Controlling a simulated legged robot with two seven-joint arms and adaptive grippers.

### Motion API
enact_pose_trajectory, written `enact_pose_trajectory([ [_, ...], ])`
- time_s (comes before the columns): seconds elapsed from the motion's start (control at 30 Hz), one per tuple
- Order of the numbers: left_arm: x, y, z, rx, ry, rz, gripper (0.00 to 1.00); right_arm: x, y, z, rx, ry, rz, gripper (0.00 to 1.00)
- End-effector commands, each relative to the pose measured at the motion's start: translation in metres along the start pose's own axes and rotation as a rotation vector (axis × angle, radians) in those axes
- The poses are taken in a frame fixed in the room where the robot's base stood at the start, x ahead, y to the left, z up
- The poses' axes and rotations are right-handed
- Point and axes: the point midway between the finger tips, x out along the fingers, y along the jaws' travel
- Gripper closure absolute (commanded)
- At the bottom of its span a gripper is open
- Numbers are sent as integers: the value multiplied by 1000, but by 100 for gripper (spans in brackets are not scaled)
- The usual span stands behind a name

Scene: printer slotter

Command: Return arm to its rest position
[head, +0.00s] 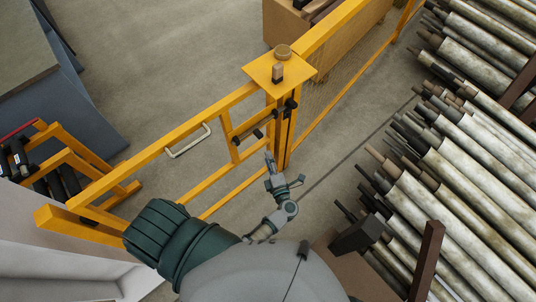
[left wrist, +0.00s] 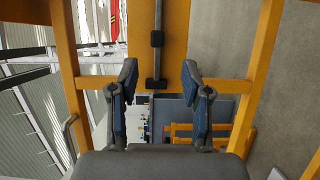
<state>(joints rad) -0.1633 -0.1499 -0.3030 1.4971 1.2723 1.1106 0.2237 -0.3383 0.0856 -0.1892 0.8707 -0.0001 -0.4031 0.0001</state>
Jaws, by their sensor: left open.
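My left gripper (head: 270,160) is in the middle of the head view, just in front of the yellow gate and near its dark latch fittings (head: 258,133). It looks empty. In the left wrist view its two blue-padded fingers stand apart (left wrist: 158,85), with a dark vertical rod (left wrist: 157,42) on a yellow panel showing between and beyond them. I cannot tell from these views whether a finger touches the gate. My right gripper is in neither view.
The yellow gate and fence (head: 165,150) run across the head view, with a pale handle (head: 189,141) on the gate. A post plate (head: 280,72) carries two small knobs. Several long metal rollers (head: 455,170) fill the right side.

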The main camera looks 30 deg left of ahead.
Motion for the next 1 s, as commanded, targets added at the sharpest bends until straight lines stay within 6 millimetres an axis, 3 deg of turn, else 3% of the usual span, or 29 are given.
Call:
enact_pose_trajectory([
  [0.47,0,-1,1,5,-5,1,52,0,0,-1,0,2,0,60],
  [0.6,-4,-18,13,137,-139,32,52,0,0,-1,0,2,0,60],
  [0.67,-12,-41,25,272,-277,52,52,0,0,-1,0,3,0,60],
  [0.77,-43,-107,40,581,-582,61,52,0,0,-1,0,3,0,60],
  [0.8,-59,-137,39,701,-699,51,52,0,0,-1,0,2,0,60],
  [0.87,-82,-181,30,866,-858,25,52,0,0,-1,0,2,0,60],
  [1.0,-136,-272,-22,1206,-1179,-69,52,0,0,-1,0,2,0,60],
])
